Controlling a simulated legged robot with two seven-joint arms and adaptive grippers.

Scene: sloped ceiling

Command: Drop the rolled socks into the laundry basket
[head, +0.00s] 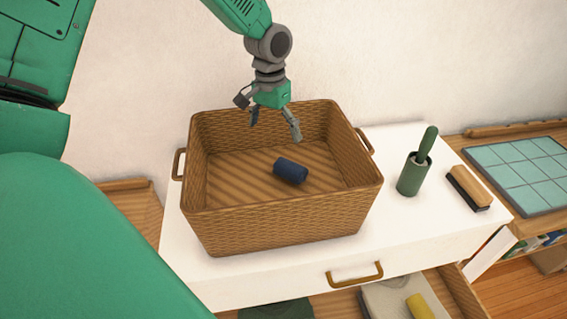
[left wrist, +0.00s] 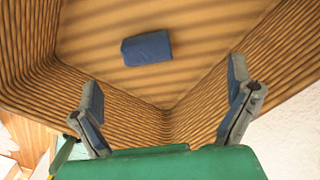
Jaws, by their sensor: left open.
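The rolled socks (head: 290,171) are a dark blue bundle lying on the floor of the laundry basket, right of its middle. They also show in the left wrist view (left wrist: 146,48), apart from my fingers. The laundry basket (head: 290,222) is brown woven wicker with two side handles and stands upright on a white dresser. Its wall also shows in the left wrist view (left wrist: 30,50). My left gripper (head: 274,131) is open and empty, over the back part of the basket, above and behind the socks. In the left wrist view its two fingers (left wrist: 168,105) are spread wide. My right gripper is not in view.
The white dresser top (head: 395,225) has a green holder with a handled tool (head: 414,172) and a wooden brush (head: 468,187) right of the basket. An open drawer (head: 455,290) below holds cloths. A tiled board (head: 520,170) lies at the far right.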

